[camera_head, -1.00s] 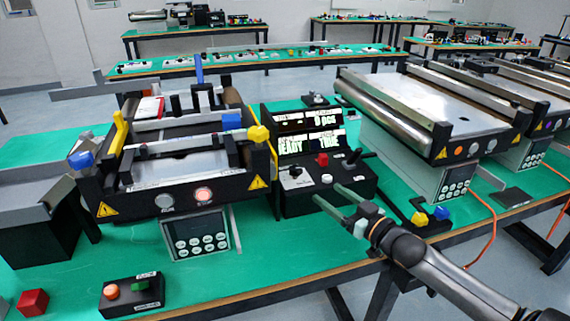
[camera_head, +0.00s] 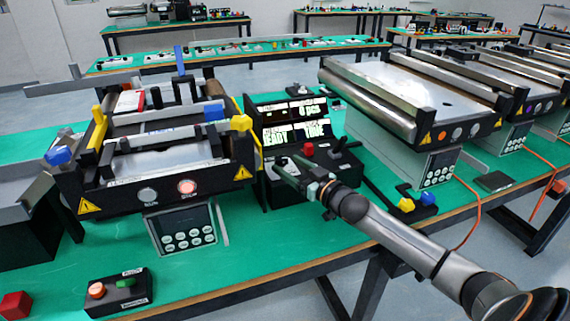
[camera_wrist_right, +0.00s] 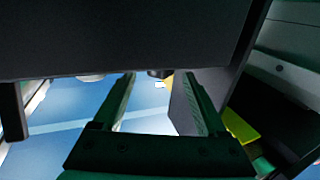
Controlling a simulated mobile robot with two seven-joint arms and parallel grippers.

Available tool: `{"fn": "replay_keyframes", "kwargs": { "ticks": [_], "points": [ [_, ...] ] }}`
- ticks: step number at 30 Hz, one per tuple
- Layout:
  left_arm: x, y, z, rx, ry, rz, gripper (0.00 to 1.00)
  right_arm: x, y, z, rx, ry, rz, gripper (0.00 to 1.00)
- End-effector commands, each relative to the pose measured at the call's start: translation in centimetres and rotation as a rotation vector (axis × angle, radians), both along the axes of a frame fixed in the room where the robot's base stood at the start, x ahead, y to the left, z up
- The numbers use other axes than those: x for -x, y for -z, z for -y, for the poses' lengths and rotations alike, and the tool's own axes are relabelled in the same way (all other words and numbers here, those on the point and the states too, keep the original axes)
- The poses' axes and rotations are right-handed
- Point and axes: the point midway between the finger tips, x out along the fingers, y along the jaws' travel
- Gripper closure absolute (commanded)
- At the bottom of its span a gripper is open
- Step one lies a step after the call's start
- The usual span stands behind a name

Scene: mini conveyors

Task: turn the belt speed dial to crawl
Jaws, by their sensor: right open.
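The black control box (camera_head: 265,190) stands between two conveyors on the green bench. What looks like the dial (camera_head: 281,161), a dark knob on a pale plate, is on its left top, partly hidden by my right gripper (camera_head: 289,168). The gripper's fingers reach over the box from the right, their tips close to the dial; I cannot tell whether they touch it. In the right wrist view the right gripper (camera_wrist_right: 159,76) is open, with a small dark round part (camera_wrist_right: 160,73) between the tips. The dial's setting is unreadable. My left gripper is not in view.
On the box are a red button (camera_head: 309,149) and a black joystick (camera_head: 339,145), close to my fingers. A lit display (camera_head: 291,120) stands behind. The left conveyor (camera_head: 160,168) and right conveyor (camera_head: 410,95) flank it. A two-button box (camera_head: 120,292) sits near the front edge.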

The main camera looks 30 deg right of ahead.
Motion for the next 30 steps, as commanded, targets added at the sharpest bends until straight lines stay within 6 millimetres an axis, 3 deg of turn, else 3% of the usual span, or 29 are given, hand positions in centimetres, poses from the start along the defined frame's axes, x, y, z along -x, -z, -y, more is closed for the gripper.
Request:
{"fn": "replay_keyframes", "kwargs": {
  "ticks": [6,19,30],
  "points": [
    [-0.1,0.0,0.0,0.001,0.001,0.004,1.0,-1.9,0.0,-0.2,-0.001,0.001,0.001,0.25],
    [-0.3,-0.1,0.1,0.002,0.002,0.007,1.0,-2.4,0.0,-0.3,-0.001,0.0,0.0,0.25],
    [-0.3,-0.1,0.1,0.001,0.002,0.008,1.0,-2.4,0.0,-0.3,-0.001,0.0,0.0,0.67]
  ]
}}
